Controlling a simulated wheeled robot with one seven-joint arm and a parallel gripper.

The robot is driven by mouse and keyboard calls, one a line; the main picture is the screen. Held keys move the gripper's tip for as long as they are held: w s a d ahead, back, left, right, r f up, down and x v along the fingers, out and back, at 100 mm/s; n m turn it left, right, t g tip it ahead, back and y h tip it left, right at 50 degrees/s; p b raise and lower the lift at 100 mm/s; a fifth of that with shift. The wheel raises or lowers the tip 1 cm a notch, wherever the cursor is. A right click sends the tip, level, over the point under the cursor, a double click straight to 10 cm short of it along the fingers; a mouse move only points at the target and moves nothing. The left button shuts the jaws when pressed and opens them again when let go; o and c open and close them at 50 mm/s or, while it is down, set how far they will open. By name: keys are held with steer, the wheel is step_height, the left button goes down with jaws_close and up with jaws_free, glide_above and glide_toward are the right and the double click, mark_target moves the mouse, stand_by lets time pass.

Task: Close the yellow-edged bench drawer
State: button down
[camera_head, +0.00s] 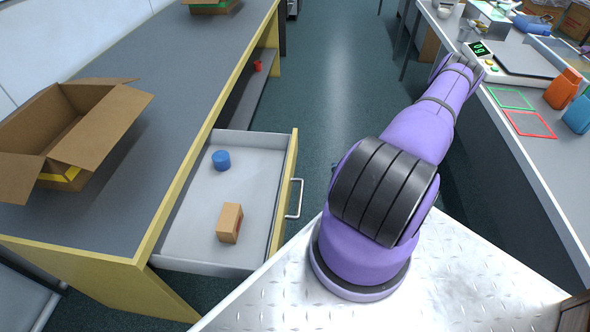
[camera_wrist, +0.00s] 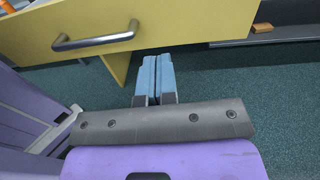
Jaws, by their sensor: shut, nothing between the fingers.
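The yellow-edged drawer (camera_head: 190,235) stands pulled out from the bench at the left in the head view. It holds a blue cylinder (camera_head: 221,161) and a small brown box (camera_head: 229,223). Its metal handle (camera_head: 296,198) faces my base. In the wrist view the yellow drawer front (camera_wrist: 190,20) fills the top, with the handle (camera_wrist: 95,38) at upper left. My gripper (camera_wrist: 153,60) is shut and empty, its blue fingertips together near the front's lower edge; whether they touch it cannot be told.
The bench (camera_head: 180,70) carries an open cardboard box (camera_head: 75,130). A red item (camera_head: 257,66) lies on its lower shelf. The right-hand table (camera_head: 500,110) holds a scale (camera_head: 515,62), an orange bottle (camera_head: 563,88) and a blue bottle (camera_head: 579,115). The floor aisle (camera_head: 325,70) between is clear.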

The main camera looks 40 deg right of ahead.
steer(key=f+x, duration=0.1)
steer(key=x, duration=1.3)
steer(key=shift+m+t, duration=0.3)
steer(key=shift+a, duration=0.1)
